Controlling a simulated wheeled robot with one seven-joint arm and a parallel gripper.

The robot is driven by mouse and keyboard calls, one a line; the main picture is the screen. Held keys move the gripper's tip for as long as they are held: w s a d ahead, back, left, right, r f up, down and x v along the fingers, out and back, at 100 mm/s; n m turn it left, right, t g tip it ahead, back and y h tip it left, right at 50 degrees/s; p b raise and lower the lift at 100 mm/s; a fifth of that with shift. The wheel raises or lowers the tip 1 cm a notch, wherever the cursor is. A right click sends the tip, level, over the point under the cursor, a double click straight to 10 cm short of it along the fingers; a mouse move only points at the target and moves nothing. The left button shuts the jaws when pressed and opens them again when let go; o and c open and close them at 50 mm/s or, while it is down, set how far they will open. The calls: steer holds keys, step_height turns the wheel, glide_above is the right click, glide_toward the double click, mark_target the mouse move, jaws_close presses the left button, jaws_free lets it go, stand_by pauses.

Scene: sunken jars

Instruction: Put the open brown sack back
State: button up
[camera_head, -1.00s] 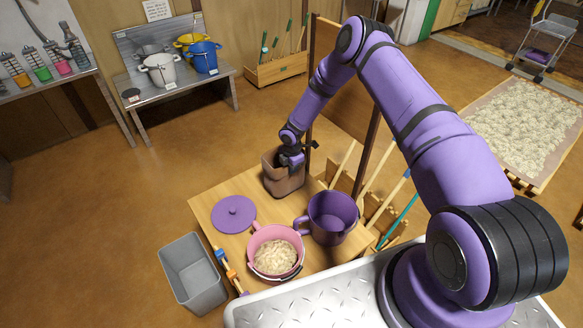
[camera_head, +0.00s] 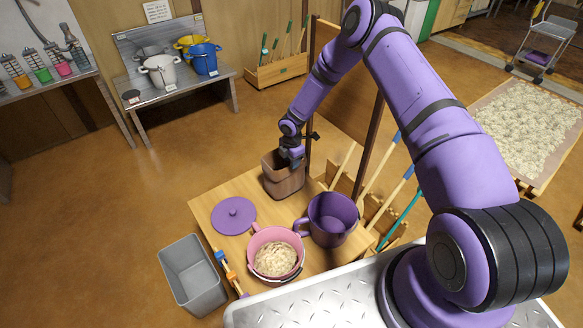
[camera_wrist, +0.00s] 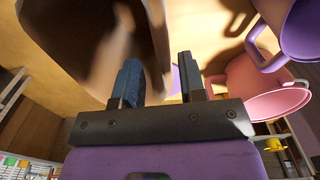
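The open brown sack (camera_head: 283,183) stands upright on the small wooden table, at its far edge in the head view. My gripper (camera_head: 293,163) is at the sack's top, over its right rim. In the wrist view the brown sack (camera_wrist: 82,35) fills the upper left, close to the camera. The two fingers of my gripper (camera_wrist: 158,82) stand apart there. The left finger overlaps the sack and the sack's edge shows between the fingers. I cannot tell whether either finger touches it.
The wooden table (camera_head: 225,187) also holds a purple lid (camera_head: 233,215), a pink bucket (camera_head: 262,238) with pale contents and a purple pitcher (camera_head: 331,218). A grey bin (camera_head: 192,275) stands on the floor at left. Wooden handles and a post stand to the right of the sack.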

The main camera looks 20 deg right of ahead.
step_height(320, 180, up, 7)
steer(key=shift+r, duration=0.15)
steer(key=s+d+r+m+t+h, duration=0.1)
steer(key=d+r+m, duration=0.1)
steer(key=r, duration=0.9)
steer(key=s+d+r+m, duration=0.1)
steer(key=r+m, duration=0.2)
steer(key=r, duration=0.7)
steer(key=s+d+r+m+t+h, duration=0.1)
steer(key=s+r+m, duration=0.3)
steer(key=r, duration=0.5)
steer(key=s+d+r+m, duration=0.1)
steer(key=s+r, duration=0.5)
steer(key=r, duration=0.3)
steer(key=s+r+m+t, duration=0.1)
steer(key=s+r+m, duration=0.2)
steer(key=s+r, duration=0.35)
steer(key=s+r+m+t, duration=0.1)
steer(key=s+r+m, duration=0.25)
steer(key=s, duration=0.55)
steer(key=s+r+m+y, duration=0.1)
steer(key=s+m, duration=0.1)
steer(key=s, duration=0.6)
steer(key=s+r+m+t+y, duration=0.1)
steer(key=s+m, duration=0.2)
steer(key=s, duration=0.5)
steer(key=shift+d+r, duration=0.15)
steer(key=shift+r, duration=0.25)
